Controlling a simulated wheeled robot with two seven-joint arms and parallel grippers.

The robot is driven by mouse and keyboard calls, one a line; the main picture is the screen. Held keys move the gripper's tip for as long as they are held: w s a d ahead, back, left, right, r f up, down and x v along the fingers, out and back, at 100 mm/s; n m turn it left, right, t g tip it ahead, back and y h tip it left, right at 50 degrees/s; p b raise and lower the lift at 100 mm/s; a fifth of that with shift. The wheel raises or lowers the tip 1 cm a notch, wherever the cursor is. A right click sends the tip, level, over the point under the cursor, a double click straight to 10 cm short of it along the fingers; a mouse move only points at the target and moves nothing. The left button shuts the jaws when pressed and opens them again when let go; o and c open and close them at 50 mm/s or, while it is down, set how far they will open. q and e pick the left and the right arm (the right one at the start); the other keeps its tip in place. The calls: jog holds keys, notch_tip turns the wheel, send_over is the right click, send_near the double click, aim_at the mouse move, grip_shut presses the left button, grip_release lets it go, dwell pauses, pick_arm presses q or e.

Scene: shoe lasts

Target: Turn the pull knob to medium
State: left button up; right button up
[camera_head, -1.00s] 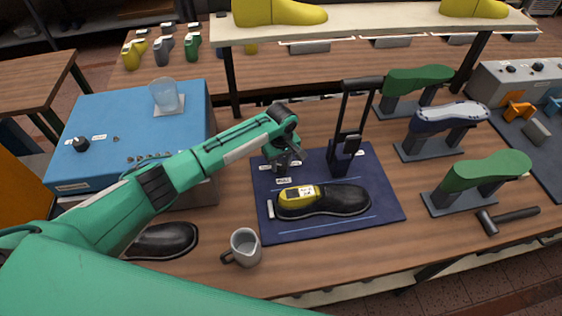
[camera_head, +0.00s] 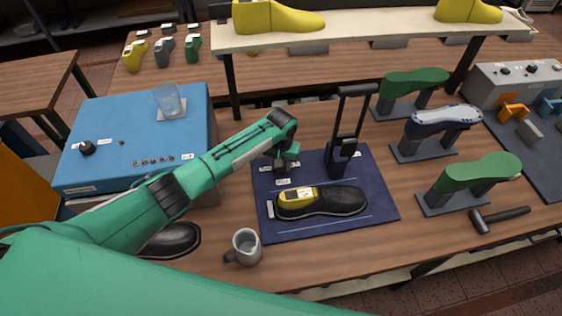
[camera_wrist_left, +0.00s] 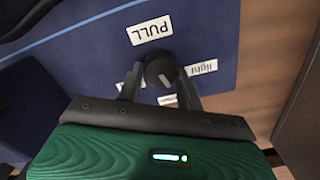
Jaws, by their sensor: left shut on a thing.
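The pull knob (camera_wrist_left: 158,73) is a dark round knob on the blue mat (camera_head: 345,222). In the left wrist view it sits between the two fingers of my left gripper (camera_wrist_left: 160,82), which is shut on it. A white label reading PULL (camera_wrist_left: 149,30) lies beyond the knob. A label reading light (camera_wrist_left: 201,67) lies to its right, and another label (camera_wrist_left: 168,100) is partly hidden behind the gripper. In the head view my left gripper (camera_head: 281,165) is at the mat's back left corner and hides most of the knob. My right gripper is not in view.
A black shoe with a yellow last (camera_head: 335,200) lies on the mat, near a dark upright lever stand (camera_head: 341,155). A grey mug (camera_head: 246,246) stands in front. A blue box (camera_head: 105,170) with a glass is at left. Green and blue lasts (camera_head: 440,119) stand at right.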

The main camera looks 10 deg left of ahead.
pick_arm(q)
jog(key=shift+m, duration=1.1)
jog(key=shift+d+m+p, duration=0.1)
jog(key=shift+m+p, duration=0.2)
jog(key=shift+m, duration=0.1)
jog(key=o, duration=1)
jog(key=shift+r, duration=0.15)
